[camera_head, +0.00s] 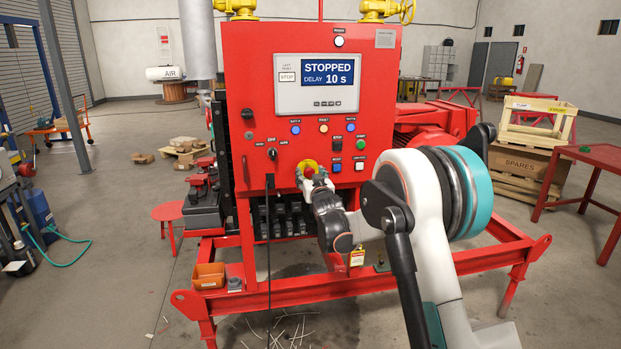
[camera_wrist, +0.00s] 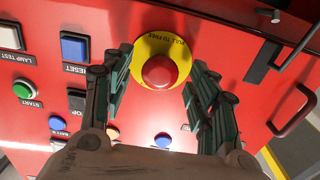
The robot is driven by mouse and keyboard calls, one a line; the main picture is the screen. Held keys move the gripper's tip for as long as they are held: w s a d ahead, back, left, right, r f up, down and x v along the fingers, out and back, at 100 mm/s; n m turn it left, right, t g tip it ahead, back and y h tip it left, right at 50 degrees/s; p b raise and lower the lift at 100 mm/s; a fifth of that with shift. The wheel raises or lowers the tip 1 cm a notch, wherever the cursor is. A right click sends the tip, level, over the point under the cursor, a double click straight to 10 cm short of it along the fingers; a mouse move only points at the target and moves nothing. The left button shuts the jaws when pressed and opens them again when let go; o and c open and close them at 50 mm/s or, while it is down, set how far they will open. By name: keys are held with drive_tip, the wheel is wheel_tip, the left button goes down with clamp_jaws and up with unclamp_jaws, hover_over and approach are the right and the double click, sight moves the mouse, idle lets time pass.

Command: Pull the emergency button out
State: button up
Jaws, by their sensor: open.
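The emergency button (camera_head: 309,172) is a red mushroom knob on a yellow disc, low on the front of the red control panel. In the wrist view the red knob (camera_wrist: 160,71) shows in front of the yellow disc (camera_wrist: 147,44), which carries printed text that seems to read "PULL TO FREE". My gripper (camera_wrist: 158,83) is open, with one finger on each side of the knob and a visible gap to it on both sides. In the head view my gripper (camera_head: 312,178) is at the button and partly covers it. Contact is not visible.
Start (camera_wrist: 27,91), reset (camera_wrist: 75,46) and lamp test (camera_wrist: 10,36) buttons sit left of my gripper in the wrist view. A handle (camera_wrist: 292,112) sticks out at the right. The display (camera_head: 317,83) reads "STOPPED, DELAY 10 s". A black cable (camera_head: 268,250) hangs down the front.

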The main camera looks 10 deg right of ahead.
clamp_jaws()
drive_tip(key=shift+s, duration=0.7)
unclamp_jaws()
drive_tip(key=s, duration=1.2)
